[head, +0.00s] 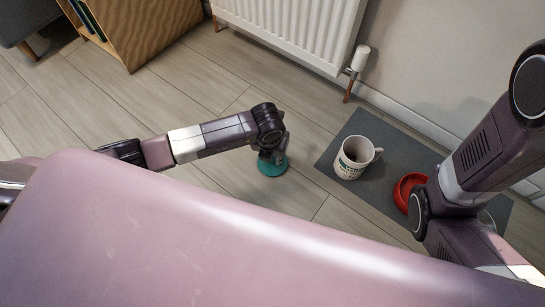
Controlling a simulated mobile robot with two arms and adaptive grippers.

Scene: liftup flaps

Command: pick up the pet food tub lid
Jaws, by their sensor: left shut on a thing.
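The teal round disc, which looks like the pet food tub lid (273,169), is over the wooden floor in the middle of the head view. My left gripper (271,156) comes in from the left, points down and is shut on the lid. The gripper and wrist hide the lid's upper part. I cannot tell whether the lid touches the floor or is slightly above it. My right arm shows at the right edge, but its gripper is not visible.
A grey mat (372,123) lies right of the lid, with a white mug-like container (352,160) and a red bowl (403,190) on it. A white radiator (290,30) and a wooden shelf (140,30) stand behind. Floor around the lid is clear.

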